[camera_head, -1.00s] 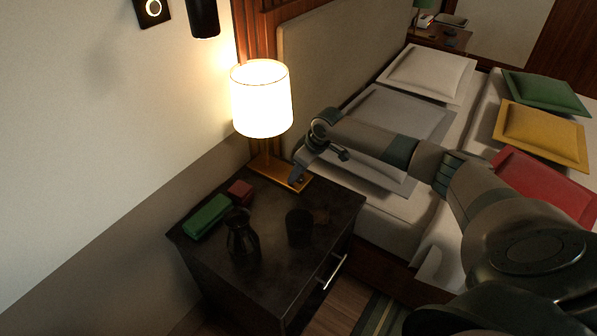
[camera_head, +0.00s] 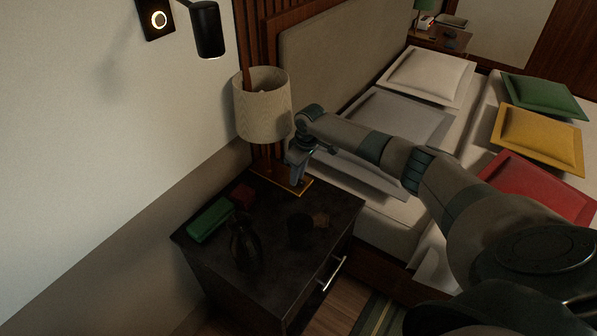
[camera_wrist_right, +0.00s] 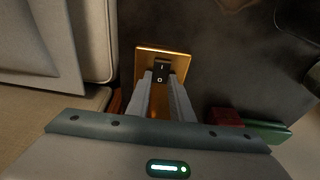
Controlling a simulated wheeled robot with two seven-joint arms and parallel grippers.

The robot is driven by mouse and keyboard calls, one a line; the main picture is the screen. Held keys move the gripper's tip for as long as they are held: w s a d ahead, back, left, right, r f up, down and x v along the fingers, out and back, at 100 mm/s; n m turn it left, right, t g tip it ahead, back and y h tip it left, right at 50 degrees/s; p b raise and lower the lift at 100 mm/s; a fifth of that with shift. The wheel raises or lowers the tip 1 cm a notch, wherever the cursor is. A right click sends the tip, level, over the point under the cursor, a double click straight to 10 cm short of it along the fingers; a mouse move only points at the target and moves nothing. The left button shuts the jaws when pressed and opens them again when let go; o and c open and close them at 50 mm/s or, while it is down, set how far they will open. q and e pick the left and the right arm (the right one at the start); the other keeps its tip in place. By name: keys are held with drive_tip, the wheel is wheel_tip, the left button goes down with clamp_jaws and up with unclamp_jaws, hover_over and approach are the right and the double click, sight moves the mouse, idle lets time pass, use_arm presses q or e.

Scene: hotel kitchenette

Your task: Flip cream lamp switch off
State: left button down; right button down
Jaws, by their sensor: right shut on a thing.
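The cream lamp (camera_head: 263,110) stands at the back of the dark nightstand, and its shade is unlit. Its flat brass base (camera_head: 292,186) reaches forward toward the bed side. The black rocker switch (camera_wrist_right: 161,71) sits on that base (camera_wrist_right: 177,57), with marks on its face, in the right wrist view. My right gripper (camera_head: 299,178) points down over the front end of the base. In the right wrist view its fingers (camera_wrist_right: 161,80) are at the switch, one on each side, shut on it. My left gripper is in neither current view.
The nightstand (camera_head: 270,270) also holds a green box (camera_head: 209,220), a small red box (camera_head: 242,196), a dark vase (camera_head: 245,243) and a dark cup (camera_head: 300,230). The bed with pillows (camera_head: 400,115) lies right. A black wall lamp (camera_head: 208,30) hangs above left.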

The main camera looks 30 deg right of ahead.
sight(303, 183)
drive_tip(key=shift+g, duration=0.3)
drive_tip(key=c, duration=1.6)
unclamp_jaws()
drive_tip(key=shift+w, duration=0.1)
drive_tip(key=shift+o, duration=0.2)
wheel_tip(303, 183, up, 17)
drive_tip(key=s, duration=0.2)
drive_tip(key=shift+d, duration=0.4)
drive_tip(key=shift+s, duration=0.1)
